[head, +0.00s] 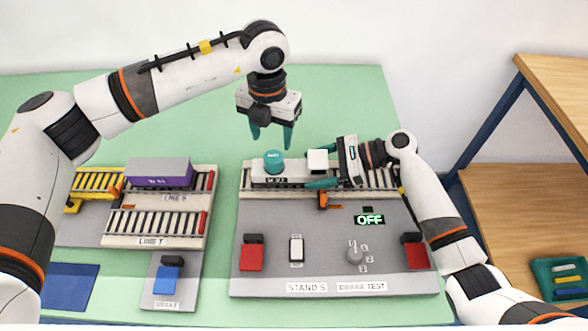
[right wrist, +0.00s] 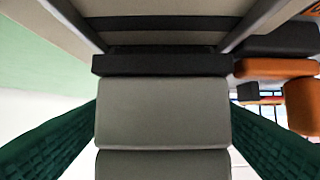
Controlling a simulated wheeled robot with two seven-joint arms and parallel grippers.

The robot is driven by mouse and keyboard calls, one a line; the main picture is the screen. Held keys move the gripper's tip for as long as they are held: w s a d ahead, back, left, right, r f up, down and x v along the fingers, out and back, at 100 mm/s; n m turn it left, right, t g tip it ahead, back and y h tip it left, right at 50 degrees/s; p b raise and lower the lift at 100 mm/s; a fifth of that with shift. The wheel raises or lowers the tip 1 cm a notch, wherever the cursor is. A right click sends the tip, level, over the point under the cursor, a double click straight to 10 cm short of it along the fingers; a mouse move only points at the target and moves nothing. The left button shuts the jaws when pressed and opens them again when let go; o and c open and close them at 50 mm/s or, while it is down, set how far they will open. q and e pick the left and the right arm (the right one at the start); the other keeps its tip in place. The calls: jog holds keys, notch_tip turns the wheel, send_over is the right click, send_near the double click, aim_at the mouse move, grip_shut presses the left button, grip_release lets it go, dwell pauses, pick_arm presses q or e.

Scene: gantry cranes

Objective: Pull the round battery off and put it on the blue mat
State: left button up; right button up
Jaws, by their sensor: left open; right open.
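The round battery appears to be the teal cylinder (head: 273,161) standing upright on a pale block on the rail at the back of Stand 5. My left gripper (head: 271,137) is open and empty, pointing down just above it, apart from it. My right gripper (head: 322,178) is open at the rail, to the right of the cylinder, near a white block (head: 317,161). In the right wrist view, its green fingers (right wrist: 165,145) are spread on either side of a grey block (right wrist: 163,110); contact cannot be told. The blue mat (head: 70,286) lies bare at the lower left.
Stand 5's grey panel (head: 310,255) has red blocks, a switch, a dial and a display reading OFF (head: 369,219). Left of it are Line rails with a purple-grey block (head: 160,172) and a blue-button panel (head: 168,280). A wooden shelf (head: 530,185) stands at right.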

pick_arm(q)
jog(key=shift+s, duration=0.15)
pick_arm(e)
jog(key=shift+s+a+f, duration=0.1)
jog(key=shift+a+f, duration=0.15)
jog(key=shift+a, duration=0.45)
jog(key=shift+a+f, duration=0.1)
jog(key=shift+a, duration=0.1)
